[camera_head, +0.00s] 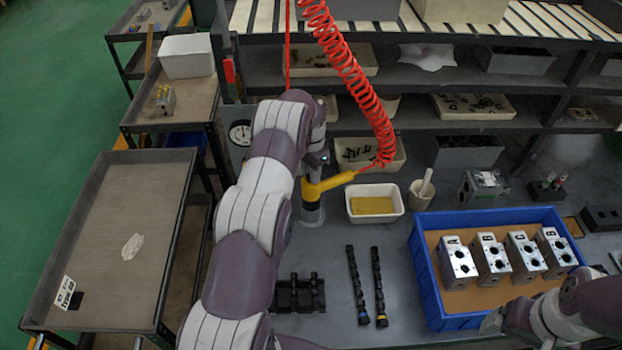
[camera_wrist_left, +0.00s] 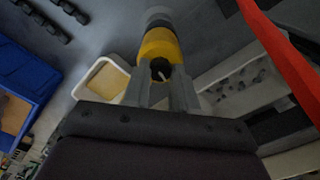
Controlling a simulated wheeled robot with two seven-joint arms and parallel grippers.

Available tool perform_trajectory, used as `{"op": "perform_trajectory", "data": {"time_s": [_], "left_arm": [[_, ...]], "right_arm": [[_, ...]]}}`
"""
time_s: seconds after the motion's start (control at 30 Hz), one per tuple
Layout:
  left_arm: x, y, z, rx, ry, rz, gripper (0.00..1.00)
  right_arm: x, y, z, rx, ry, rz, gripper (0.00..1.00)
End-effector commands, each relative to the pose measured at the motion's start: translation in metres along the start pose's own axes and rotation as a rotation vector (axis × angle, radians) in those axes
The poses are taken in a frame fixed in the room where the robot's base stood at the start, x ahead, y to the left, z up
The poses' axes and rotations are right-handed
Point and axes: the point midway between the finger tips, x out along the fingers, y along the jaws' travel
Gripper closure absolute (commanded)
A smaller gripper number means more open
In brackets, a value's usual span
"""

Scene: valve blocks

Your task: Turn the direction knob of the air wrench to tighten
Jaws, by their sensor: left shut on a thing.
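The air wrench (camera_head: 312,189) has a yellow body and a dark grey lower part, and stands upright on the bench with its handle pointing right. A red coiled hose (camera_head: 345,62) runs down to the handle. My left gripper (camera_head: 314,170) comes down from above at the top of the wrench. In the left wrist view, the left gripper (camera_wrist_left: 163,82) is shut with its two fingers on either side of the direction knob (camera_wrist_left: 160,70) at the end of the yellow body (camera_wrist_left: 160,45). The knob's exact angle is too dark to read.
A blue tray (camera_head: 428,290) with several metal valve blocks (camera_head: 491,257) stands right of the wrench. A white bin (camera_head: 399,206) and a mortar (camera_head: 420,196) stand close to it. Two dark camshaft-like rods (camera_head: 379,285) lie in front. Shelving is behind.

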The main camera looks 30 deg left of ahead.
Motion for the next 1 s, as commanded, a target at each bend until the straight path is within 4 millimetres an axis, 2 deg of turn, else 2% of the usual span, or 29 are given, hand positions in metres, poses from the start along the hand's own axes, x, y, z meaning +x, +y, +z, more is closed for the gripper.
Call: {"op": "perform_trajectory", "data": {"time_s": [0.03, 0.1, 0.4, 1.0], "left_arm": [[0.004, 0.000, -0.001, 0.042, 0.002, -0.002, 1.00], [0.004, -0.001, -0.001, 0.108, 0.002, -0.002, 1.00], [0.001, -0.001, -0.001, 0.393, 0.002, -0.003, 1.00], [-0.002, -0.001, -0.001, 0.917, 0.002, -0.003, 1.00]], "right_arm": [[0.010, 0.000, 0.001, 0.000, 0.000, 0.000, 0.11], [0.016, 0.000, 0.002, 0.000, 0.000, 0.000, 0.11], [0.033, 0.000, 0.004, 0.000, 0.000, 0.000, 0.11], [0.034, 0.000, 0.004, 0.000, 0.000, 0.000, 0.11]]}}
